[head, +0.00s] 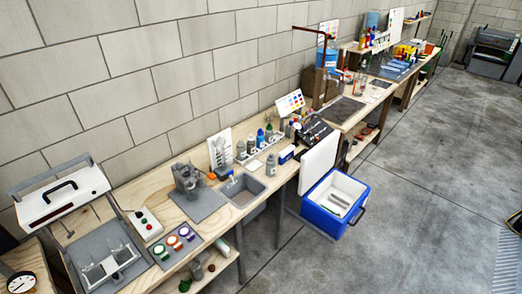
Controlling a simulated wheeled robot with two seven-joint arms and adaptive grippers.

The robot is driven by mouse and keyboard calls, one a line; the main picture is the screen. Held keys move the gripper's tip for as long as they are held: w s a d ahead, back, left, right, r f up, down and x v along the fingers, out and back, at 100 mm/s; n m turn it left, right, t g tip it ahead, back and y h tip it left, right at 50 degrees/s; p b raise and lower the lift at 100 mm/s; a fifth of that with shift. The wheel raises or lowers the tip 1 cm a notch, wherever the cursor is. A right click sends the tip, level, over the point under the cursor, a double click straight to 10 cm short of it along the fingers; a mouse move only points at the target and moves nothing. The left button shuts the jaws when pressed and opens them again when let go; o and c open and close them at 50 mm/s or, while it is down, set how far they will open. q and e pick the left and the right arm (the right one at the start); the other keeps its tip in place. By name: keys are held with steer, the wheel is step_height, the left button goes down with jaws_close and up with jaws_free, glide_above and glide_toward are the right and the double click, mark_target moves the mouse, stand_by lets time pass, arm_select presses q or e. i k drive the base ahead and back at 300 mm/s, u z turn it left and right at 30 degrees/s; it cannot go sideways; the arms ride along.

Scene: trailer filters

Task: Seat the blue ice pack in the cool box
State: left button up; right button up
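The blue cool box (318,216) stands on the floor at the front of the bench, right of the middle. Its white lid (319,164) is raised, so the white inside shows. Pale grey, slim shapes (341,200) lie in it; I cannot tell what they are. A small blue-and-white item (286,155) lies on the bench edge left of the lid. It is too small to tell whether it is the ice pack, and I cannot pick out the ice pack for sure elsewhere. Neither of my grippers is in view.
A long wooden bench (150,189) runs along the block wall, with a sink (241,190), bottles (270,164) and a dark rack (315,131). A white-lidded metal unit (62,198) stands at left. The concrete floor (420,190) right of the cool box is clear.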

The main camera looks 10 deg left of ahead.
mark_target(349, 194)
steer(key=u, duration=0.15)
steer(key=i, duration=0.85)
steer(key=z, duration=0.15)
